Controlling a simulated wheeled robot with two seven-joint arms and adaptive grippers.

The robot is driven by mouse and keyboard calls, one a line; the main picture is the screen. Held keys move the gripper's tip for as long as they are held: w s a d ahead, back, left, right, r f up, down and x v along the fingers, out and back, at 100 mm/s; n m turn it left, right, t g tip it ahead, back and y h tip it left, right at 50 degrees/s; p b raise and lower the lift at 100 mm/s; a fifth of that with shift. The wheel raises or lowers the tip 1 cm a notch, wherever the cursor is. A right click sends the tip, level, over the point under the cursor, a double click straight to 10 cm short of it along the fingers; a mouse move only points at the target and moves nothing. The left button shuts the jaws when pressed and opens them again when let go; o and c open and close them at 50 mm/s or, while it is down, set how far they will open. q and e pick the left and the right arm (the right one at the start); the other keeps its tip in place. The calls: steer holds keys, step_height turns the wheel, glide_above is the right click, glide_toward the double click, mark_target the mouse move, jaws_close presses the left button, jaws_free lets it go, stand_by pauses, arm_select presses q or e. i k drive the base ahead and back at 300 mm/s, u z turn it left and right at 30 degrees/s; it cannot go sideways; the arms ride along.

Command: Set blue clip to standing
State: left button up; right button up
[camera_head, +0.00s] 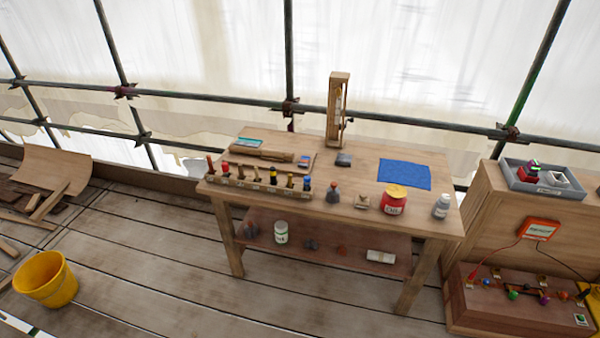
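A reddish-brown wooden box (475,312) stands at the lower right, with small coloured parts along its top. A small blue piece (487,282) sits near the left of that row and may be the blue clip. It is too small to tell whether it stands or lies. A green knob (513,295) and a purple one (545,299) are to its right. Neither of my grippers is in view.
An orange meter (540,230) with red and black leads lies behind the box, below a grey tray (514,180). A workbench (300,208) with tools, bottles and a blue cloth (404,174) fills the middle. A yellow bucket (46,279) stands at left. Floor in front is mostly clear.

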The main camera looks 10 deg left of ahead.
mark_target(305, 159)
steer(key=k, duration=0.95)
steer(key=u, duration=1.55)
steer(key=i, duration=6.2)
steer(key=z, duration=4.05)
steer(key=i, duration=0.95)
